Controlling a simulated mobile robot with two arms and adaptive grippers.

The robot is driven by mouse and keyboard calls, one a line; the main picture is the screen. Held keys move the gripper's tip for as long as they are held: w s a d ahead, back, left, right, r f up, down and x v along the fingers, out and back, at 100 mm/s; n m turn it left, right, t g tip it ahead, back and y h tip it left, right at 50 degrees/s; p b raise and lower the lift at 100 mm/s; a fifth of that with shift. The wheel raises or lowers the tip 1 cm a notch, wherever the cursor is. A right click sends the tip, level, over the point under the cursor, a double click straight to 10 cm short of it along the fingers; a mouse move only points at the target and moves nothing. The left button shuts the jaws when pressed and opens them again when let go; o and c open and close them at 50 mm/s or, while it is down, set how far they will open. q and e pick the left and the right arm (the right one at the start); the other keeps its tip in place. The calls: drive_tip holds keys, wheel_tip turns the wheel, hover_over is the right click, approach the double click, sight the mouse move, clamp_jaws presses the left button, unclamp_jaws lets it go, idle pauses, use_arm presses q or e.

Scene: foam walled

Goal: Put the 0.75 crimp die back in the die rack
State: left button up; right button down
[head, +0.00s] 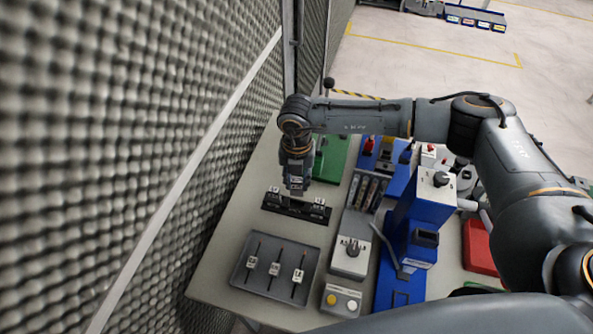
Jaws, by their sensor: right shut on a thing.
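The black die rack (312,212) lies on the bench as a low bar with small pale-labelled pieces toward its two ends. My right gripper (295,192) points down over the middle of the rack, between those pieces. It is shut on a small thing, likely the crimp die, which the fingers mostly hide. I cannot read its label, nor tell whether it touches the rack. My left gripper is out of view.
A grey tray (246,283) holds three labelled tools in front of the rack. A green mat (330,160) lies behind; a foam wall (120,130) rises left.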

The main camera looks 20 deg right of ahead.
sight(296, 194)
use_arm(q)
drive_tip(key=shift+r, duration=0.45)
use_arm(e)
drive_tip(key=shift+w+f+m, duration=0.1)
drive_tip(key=shift+f+m, duration=0.05)
drive_tip(key=shift+m, duration=0.95)
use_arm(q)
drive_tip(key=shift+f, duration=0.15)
use_arm(e)
drive_tip(key=shift+f, duration=0.25)
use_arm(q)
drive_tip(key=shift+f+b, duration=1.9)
use_arm(e)
drive_tip(key=shift+f, duration=1.95)
use_arm(q)
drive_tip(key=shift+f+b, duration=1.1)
drive_tip(key=shift+b, duration=0.05)
use_arm(e)
drive_tip(key=shift+f, duration=1.3)
drive_tip(key=c, duration=1)
unclamp_jaws()
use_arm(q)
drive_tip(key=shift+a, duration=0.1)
